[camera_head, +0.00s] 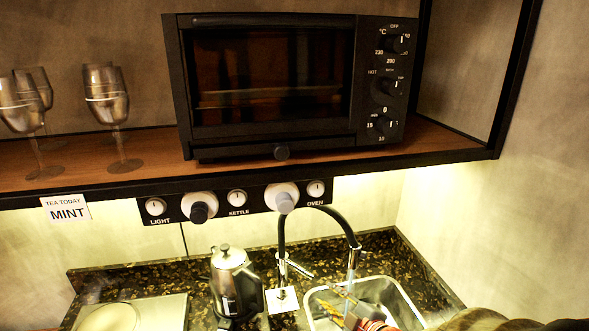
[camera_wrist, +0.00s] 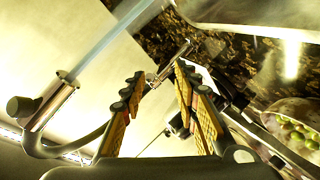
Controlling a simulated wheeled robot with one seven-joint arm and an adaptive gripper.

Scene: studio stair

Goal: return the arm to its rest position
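My gripper (camera_head: 346,300) is low in the head view, over the steel sink (camera_head: 312,296) and below the faucet (camera_head: 282,232). My arm runs off at the bottom right. In the wrist view the two padded fingers of my gripper (camera_wrist: 160,75) stand apart with nothing held between them. The faucet lever (camera_wrist: 175,62) shows beyond the fingertips there. The faucet spout (camera_wrist: 50,105) is at the left of that view, with a pale stream of water coming from it. In the head view the stream falls close beside my gripper.
A steel kettle (camera_head: 234,287) stands on the dark stone counter (camera_head: 170,258), left of the sink. Above are a knob panel (camera_head: 218,204), a shelf with a black oven (camera_head: 270,80) and several glasses (camera_head: 107,100). A bowl of green things (camera_wrist: 295,128) shows at right in the wrist view.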

